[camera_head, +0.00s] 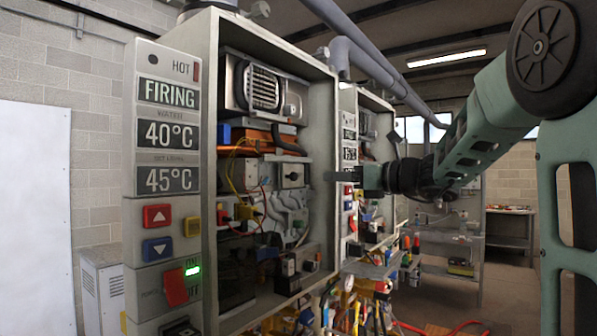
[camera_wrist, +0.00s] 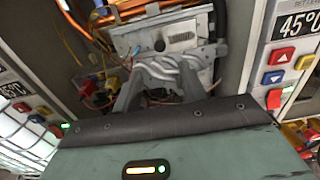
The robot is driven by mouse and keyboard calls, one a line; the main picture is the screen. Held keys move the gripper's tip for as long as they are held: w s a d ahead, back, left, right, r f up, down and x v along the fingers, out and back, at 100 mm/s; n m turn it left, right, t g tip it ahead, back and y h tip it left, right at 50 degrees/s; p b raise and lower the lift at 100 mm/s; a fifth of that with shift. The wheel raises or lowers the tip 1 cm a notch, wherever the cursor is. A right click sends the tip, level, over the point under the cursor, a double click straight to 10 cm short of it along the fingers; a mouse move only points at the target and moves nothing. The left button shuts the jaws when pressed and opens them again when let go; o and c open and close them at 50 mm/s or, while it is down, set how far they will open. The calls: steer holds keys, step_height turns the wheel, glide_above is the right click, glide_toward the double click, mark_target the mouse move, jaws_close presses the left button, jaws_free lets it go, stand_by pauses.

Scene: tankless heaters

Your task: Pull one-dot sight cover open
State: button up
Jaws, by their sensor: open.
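The near heater cabinet (camera_head: 212,130) has a single dark dot at the top of its left control panel. Inside it is a small grey plate with a dark round knob (camera_head: 291,175), which looks like the sight cover; it appears closed, though I cannot be sure. In the wrist view this plate (camera_wrist: 165,40) is upper centre, above the fingers, with the dark knob and a pale label. My gripper (camera_head: 332,176) is at the right of the cabinet opening. In the wrist view my gripper (camera_wrist: 165,82) is open and empty, its fingers reaching toward the plate and apart from it.
A second heater's control panel (camera_wrist: 285,75) stands close on the right of the wrist view. Yellow and red wires (camera_head: 240,180) hang left of the plate, below an orange pipe (camera_head: 250,138). Metal pipework fills the space below the plate.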

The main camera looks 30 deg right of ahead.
mark_target(296, 176)
steer(key=p+x, duration=0.3)
steer(key=x, duration=0.8)
steer(key=shift+w+a+f+p, duration=0.1)
steer(key=shift+w+a+p, duration=0.05)
steer(key=shift+w+p, duration=0.25)
jaws_close()
